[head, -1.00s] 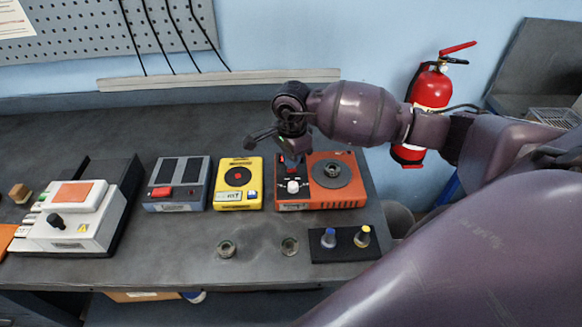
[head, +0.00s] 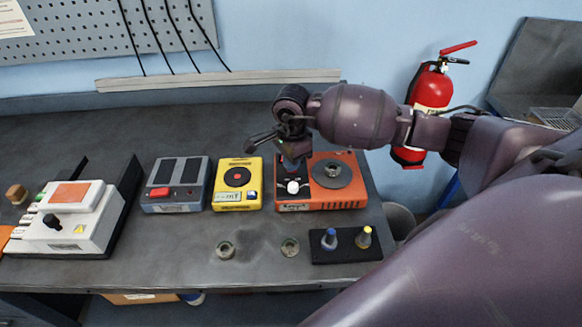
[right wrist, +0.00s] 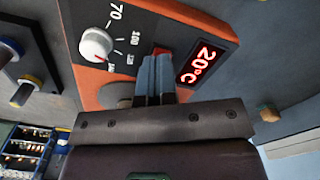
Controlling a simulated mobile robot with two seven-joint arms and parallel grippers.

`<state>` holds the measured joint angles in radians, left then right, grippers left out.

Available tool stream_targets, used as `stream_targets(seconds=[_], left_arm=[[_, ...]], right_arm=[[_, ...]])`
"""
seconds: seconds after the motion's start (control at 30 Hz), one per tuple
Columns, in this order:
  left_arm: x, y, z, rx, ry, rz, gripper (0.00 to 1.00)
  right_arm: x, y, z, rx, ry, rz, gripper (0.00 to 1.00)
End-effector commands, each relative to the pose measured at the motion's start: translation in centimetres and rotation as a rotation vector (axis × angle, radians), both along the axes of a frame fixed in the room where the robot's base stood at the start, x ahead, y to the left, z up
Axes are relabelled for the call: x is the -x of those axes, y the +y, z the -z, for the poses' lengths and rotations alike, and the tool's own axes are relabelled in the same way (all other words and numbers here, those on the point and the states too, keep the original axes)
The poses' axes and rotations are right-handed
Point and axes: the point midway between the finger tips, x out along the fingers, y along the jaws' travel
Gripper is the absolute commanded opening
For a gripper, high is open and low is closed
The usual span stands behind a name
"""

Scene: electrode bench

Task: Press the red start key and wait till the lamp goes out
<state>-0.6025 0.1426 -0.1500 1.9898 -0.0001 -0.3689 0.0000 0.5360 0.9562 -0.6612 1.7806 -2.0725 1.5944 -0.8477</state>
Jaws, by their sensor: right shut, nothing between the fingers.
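The orange device (head: 320,205) stands at the right of the bench, with a dark round plate on top. In the right wrist view its panel has a white knob (right wrist: 96,45) and a lit red display (right wrist: 202,62) reading 20°C. A small red part, seemingly the red key (right wrist: 161,50), shows right at the fingertips of my right gripper (right wrist: 157,72). The gripper (head: 292,164) is shut and empty, pointing down over the panel. The fingers hide most of the red part, so I cannot tell whether they touch it. I cannot make out a lamp. My left gripper is out of view.
A yellow meter (head: 237,196), a grey box with a red switch (head: 160,193) and a white instrument (head: 75,235) stand to the left. A fire extinguisher (head: 431,95) hangs behind my arm.

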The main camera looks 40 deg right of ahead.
Motion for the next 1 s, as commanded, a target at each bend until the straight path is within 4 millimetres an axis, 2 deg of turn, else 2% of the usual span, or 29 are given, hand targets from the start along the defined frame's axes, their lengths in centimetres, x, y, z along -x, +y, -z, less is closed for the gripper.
stream_targets(seconds=[0.37,1.0], left_arm=[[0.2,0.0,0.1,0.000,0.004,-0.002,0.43],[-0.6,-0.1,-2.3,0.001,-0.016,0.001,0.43]], right_arm=[[0.0,0.0,-0.1,0.000,0.000,0.000,0.00],[0.0,0.0,-4.2,0.001,-0.001,-0.001,0.00]])
